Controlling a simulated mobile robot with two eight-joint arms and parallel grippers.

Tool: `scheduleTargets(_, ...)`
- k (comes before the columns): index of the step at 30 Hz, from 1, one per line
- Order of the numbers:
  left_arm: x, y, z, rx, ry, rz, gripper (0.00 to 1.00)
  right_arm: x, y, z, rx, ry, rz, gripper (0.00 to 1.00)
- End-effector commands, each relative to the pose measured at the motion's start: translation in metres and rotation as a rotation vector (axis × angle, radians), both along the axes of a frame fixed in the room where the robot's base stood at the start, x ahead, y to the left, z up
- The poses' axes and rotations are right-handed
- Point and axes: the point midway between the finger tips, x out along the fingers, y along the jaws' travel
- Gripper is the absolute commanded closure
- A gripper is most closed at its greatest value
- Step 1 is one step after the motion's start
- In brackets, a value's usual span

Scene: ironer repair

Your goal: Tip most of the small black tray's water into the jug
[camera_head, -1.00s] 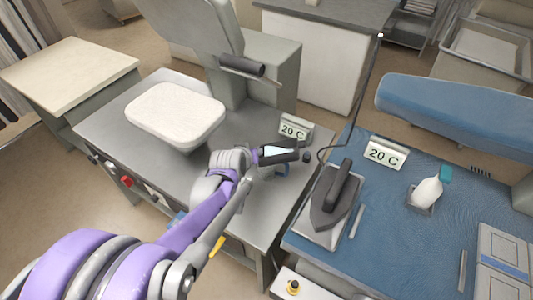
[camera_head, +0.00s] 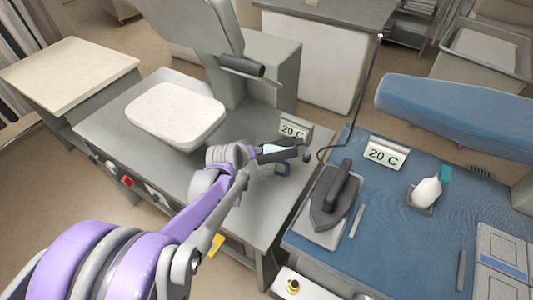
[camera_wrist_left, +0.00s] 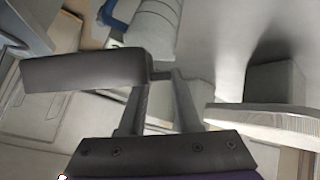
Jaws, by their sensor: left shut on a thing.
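My left gripper (camera_head: 252,153) is shut on the small black tray (camera_head: 288,144) and holds it above the right part of the grey metal table. The tray looks tilted, and a pale sheen like water shows on its inside. In the left wrist view the dark tray (camera_wrist_left: 80,70) crosses the left side beside the gripper (camera_wrist_left: 160,78). In the wrist view the pale jug (camera_wrist_left: 150,32) is at the top. I cannot tell whether water is flowing. My right gripper is not in view.
A white padded press bed (camera_head: 176,112) sits on the grey table (camera_head: 112,125).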

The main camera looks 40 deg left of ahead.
Motion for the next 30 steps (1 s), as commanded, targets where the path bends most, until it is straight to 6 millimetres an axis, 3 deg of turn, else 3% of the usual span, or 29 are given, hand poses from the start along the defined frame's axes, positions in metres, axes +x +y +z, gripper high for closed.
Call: scheduleTargets(30,0.004,0.013,0.002,-0.125,0.034,0.0,1.0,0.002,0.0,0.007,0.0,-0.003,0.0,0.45)
